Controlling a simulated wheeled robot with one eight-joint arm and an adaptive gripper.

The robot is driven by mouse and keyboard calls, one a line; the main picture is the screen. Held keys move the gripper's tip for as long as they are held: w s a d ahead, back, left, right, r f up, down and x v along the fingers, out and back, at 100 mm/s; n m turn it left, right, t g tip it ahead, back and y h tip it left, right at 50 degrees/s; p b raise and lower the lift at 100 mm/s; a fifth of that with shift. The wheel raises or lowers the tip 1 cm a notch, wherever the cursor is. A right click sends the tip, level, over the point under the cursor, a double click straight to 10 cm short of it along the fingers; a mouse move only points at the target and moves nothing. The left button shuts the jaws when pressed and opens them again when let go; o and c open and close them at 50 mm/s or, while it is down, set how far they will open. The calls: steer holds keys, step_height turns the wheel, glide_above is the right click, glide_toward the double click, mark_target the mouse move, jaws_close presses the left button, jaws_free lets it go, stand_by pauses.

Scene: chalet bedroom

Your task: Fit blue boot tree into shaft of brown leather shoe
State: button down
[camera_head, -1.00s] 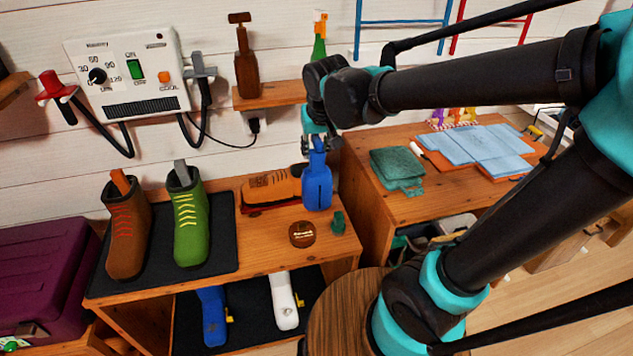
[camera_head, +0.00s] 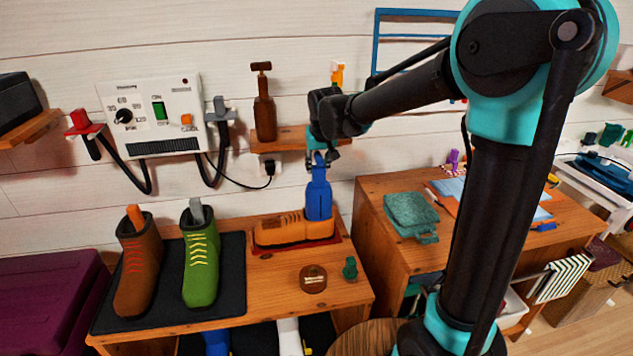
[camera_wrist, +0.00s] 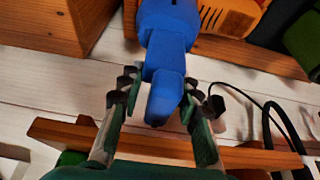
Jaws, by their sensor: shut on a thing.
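My gripper (camera_head: 319,158) is shut on the narrow top end of the blue boot tree (camera_head: 318,196) and holds it upright, wide part down. In the wrist view, the fingers of my gripper (camera_wrist: 162,98) lie on either side of the blue tree's neck (camera_wrist: 163,62). The low brown leather shoe (camera_head: 280,230), orange-tan with laces, sits on a red mat (camera_head: 262,251) on the bench. The tree's lower end overlaps the shoe's right end, where its opening seems to be. I cannot tell whether the tip is inside, because the opening is hidden.
A dark brown boot (camera_head: 138,275) and a green boot (camera_head: 200,262) stand on a black mat at left. A round tin (camera_head: 313,279) and a small green object (camera_head: 350,268) are in front of the shoe.

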mark_target(320, 157)
steer(key=shift+w+a, duration=0.15)
steer(key=shift+w, duration=0.4)
steer(key=shift+w+a, duration=0.15)
steer(key=shift+w, duration=0.35)
steer(key=shift+f, duration=3.6)
steer(key=c, duration=1.1)
jaws_free()
steer(key=shift+o, duration=0.2)
steer(key=v, duration=1.2)
steer(key=shift+s, duration=0.15)
